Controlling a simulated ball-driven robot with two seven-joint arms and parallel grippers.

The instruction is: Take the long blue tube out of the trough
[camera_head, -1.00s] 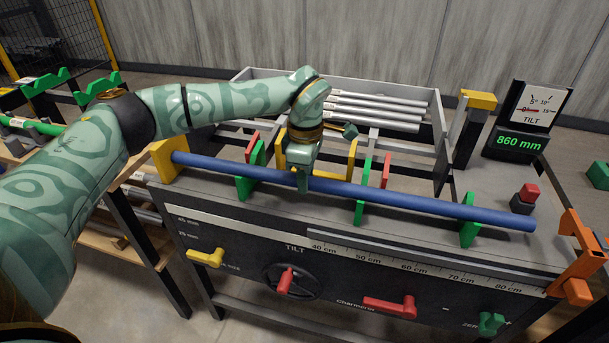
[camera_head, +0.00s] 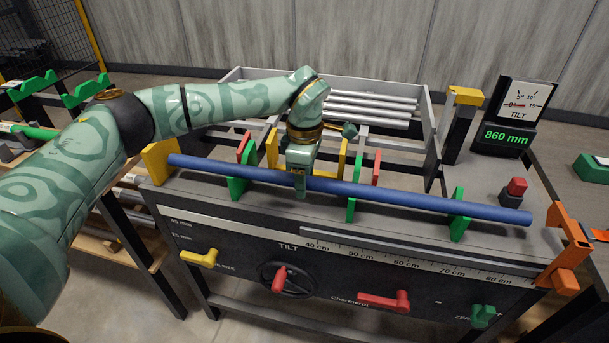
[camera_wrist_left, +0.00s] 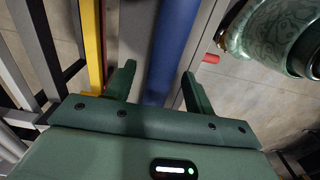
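The long blue tube (camera_head: 400,200) lies lengthwise along the front of the grey bench, across several green supports (camera_head: 352,202) that look like the trough. Its left end is by a yellow block (camera_head: 159,162), and its right end reaches near the orange clamp. My left gripper (camera_head: 300,188) is over the tube left of its middle, pointing down, with one finger showing on the near side. My right gripper is out of view.
Grey rods (camera_head: 375,105) lie in a rack behind. Yellow (camera_head: 343,158) and red plates stand just behind the tube. A red button (camera_head: 516,187), an 860 mm display (camera_head: 507,138) and an orange clamp (camera_head: 567,250) are at the right. Levers project from the bench front.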

